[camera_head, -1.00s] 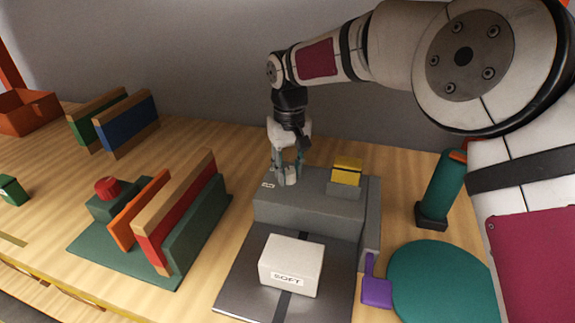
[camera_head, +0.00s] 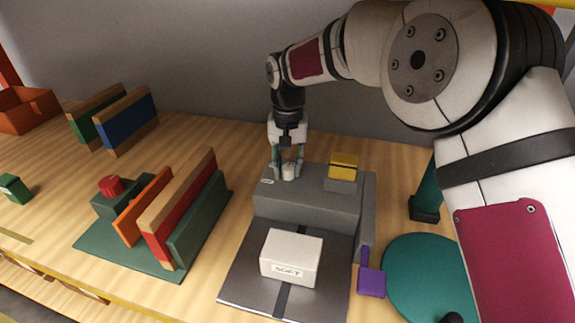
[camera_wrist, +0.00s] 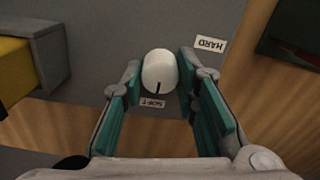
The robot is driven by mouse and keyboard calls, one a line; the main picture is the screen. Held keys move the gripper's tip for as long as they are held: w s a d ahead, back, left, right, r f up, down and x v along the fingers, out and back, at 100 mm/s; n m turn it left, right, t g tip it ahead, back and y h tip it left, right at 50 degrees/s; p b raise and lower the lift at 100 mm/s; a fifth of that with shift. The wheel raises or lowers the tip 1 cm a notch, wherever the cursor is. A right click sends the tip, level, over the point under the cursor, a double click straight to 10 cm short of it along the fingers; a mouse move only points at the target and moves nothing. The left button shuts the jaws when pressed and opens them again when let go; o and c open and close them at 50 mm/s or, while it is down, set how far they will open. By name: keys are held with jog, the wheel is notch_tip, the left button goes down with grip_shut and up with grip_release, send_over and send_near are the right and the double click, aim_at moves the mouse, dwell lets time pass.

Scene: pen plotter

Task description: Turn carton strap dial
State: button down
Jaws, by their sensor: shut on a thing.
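The strap dial (camera_head: 289,171) is a small white knob on top of the grey machine (camera_head: 310,207). In the wrist view the dial (camera_wrist: 159,70) has a dark pointer line aimed toward the SOFT label (camera_wrist: 151,102). A white carton (camera_head: 291,257) labelled SOFT sits on the machine's dark plate, over a black strap (camera_head: 284,299).
A yellow block (camera_head: 343,165) stands on the machine right of the dial. A purple piece (camera_head: 371,281) and a round teal mat (camera_head: 412,272) lie to the right. A green base with a red knob (camera_head: 109,186) and upright boards stands left.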

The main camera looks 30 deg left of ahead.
jog(key=c, duration=1.2)
grip_release()
jog(key=shift+c, duration=0.2)
